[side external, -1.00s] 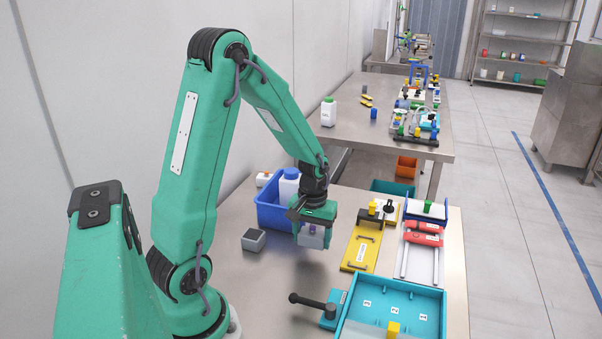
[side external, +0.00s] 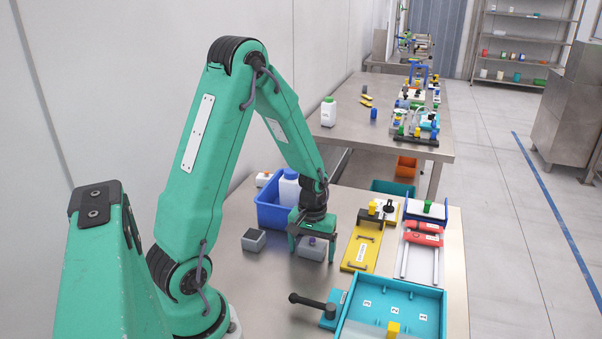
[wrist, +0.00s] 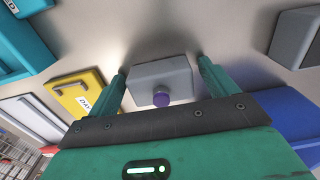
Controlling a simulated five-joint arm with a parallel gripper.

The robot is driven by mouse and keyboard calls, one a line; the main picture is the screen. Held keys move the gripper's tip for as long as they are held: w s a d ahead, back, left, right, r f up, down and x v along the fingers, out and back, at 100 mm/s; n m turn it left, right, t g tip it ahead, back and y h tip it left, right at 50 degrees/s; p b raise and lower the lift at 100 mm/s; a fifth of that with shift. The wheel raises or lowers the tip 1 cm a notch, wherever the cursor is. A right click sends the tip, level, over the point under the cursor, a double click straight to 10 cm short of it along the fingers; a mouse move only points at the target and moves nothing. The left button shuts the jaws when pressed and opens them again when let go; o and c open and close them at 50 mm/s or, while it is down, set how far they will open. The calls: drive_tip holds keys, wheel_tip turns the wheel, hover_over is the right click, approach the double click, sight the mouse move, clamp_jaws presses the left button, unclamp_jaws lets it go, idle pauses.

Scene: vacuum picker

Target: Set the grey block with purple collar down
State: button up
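The grey block with purple collar (side external: 311,252) rests on the steel table, upright. In the wrist view the block (wrist: 160,72) lies between my two fingers, its round purple part facing the camera. My gripper (side external: 312,255) is low over it, with one finger on each side. In the wrist view my gripper (wrist: 161,68) is open, with a narrow gap between each finger and the block. Nothing is held.
A second grey block (side external: 254,240) sits to the left. A blue bin (side external: 272,215) with a white bottle (side external: 289,188) stands behind. A yellow plate (side external: 361,253) is to the right; a teal tray (side external: 392,300) and black-handled clamp (side external: 313,302) are in front.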

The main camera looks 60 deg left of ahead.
sight(312, 242)
drive_tip(key=shift+r, duration=0.15)
wheel_tip(312, 242, up, 12)
idle(1.1)
idle(0.4)
drive_tip(key=s+d+r+m+t, duration=0.5)
drive_tip(key=s+d+r+m, duration=0.4)
drive_tip(key=d+r, duration=0.3)
drive_tip(key=shift+s+d+r+t, duration=0.2)
drive_tip(key=shift+d+t, duration=0.1)
drive_tip(key=shift+d, duration=0.75)
drive_tip(key=shift+o, duration=0.4)
